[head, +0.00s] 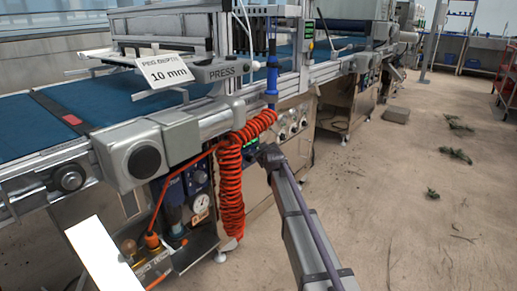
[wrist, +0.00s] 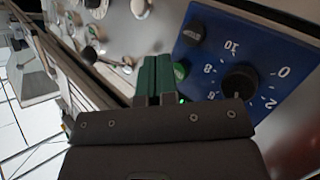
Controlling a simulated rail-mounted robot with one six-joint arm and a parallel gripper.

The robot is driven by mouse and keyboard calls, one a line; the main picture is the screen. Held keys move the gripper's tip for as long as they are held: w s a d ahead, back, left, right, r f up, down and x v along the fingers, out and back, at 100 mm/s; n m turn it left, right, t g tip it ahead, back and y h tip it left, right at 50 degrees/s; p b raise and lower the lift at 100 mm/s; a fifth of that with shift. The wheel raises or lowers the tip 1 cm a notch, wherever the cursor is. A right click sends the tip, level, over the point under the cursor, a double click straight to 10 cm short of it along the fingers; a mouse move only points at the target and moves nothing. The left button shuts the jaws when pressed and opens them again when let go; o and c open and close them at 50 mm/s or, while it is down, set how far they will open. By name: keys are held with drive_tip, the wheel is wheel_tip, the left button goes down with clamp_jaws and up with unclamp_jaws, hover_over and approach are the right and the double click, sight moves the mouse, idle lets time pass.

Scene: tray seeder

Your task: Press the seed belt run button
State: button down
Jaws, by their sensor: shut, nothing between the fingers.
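A blue control panel (wrist: 225,55) fills the upper right of the wrist view. It carries a black dial (wrist: 239,82) with white numbers, a smaller black knob (wrist: 193,33) and a green button (wrist: 181,71). I cannot read a label for the button. My gripper (wrist: 154,64) is shut and empty, its green fingertips together just left of the green button in that view. I cannot tell whether they touch the panel. In the head view my gripper (head: 264,152) is at the machine's front face, right of the red coiled hose, and hides part of the panel.
The red coiled hose (head: 230,185) hangs close to the left of my gripper. Several knobs (head: 293,128) sit on the metal front to its right. The blue belt (head: 30,125) and the PRESS bar (head: 222,72) are above. The floor (head: 385,190) at right is largely open.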

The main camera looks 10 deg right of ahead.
drive_tip(key=shift+w+a, duration=0.3)
drive_tip(key=shift+a, duration=0.05)
idle(0.6)
drive_tip(key=shift+s+d, duration=0.3)
drive_tip(key=shift+d, duration=0.05)
drive_tip(key=s+d, duration=0.4)
drive_tip(key=shift+s+d, duration=0.15)
idle(0.3)
idle(0.4)
